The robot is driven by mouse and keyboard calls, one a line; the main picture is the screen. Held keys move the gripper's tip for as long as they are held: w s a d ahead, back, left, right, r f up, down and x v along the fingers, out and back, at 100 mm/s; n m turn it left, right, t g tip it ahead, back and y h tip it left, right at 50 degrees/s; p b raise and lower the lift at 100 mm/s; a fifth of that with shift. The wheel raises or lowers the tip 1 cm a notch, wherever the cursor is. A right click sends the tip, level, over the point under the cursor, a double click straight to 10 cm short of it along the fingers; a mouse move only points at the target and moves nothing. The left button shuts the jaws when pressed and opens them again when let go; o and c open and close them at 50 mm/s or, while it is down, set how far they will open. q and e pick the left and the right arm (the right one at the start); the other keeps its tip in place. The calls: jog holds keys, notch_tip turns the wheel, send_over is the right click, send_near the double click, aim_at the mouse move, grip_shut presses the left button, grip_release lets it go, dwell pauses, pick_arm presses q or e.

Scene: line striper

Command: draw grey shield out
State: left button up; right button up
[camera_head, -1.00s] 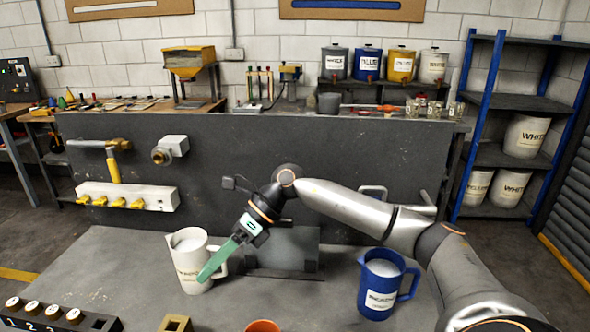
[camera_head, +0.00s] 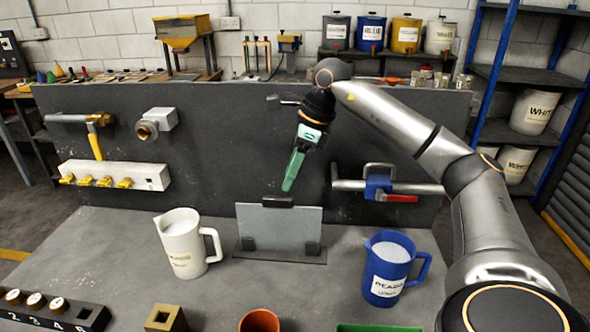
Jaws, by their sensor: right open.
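The grey shield (camera_head: 290,230) is a flat upright plate standing in a dark base (camera_head: 262,254) on the table, in front of the dark panel. A dark grip (camera_head: 277,201) sits on its top edge. My right gripper (camera_head: 290,183) has green fingers and points down just above this grip, apart from it in the picture. It is open, with nothing seen between its fingers. The depth gap between fingers and grip is hard to judge. My left gripper is not in view.
A white jug (camera_head: 183,247) stands left of the shield and a blue jug (camera_head: 387,272) stands right. An orange cup (camera_head: 260,321) is in front. A valve with a red handle (camera_head: 402,198) and a yellow-handled tap (camera_head: 97,142) project from the panel (camera_head: 230,140).

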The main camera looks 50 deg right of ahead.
aim_at(280, 198)
jog(key=b+x, duration=0.2)
jog(key=x, duration=0.3)
jog(key=shift+f, duration=0.15)
jog(key=shift+w+a+f+b, duration=0.2)
jog(key=shift+f+b, duration=0.2)
jog(key=shift+f, duration=0.2)
jog(key=shift+c, duration=0.3)
grip_shut()
jog(key=shift+r, duration=0.1)
dwell(0.4)
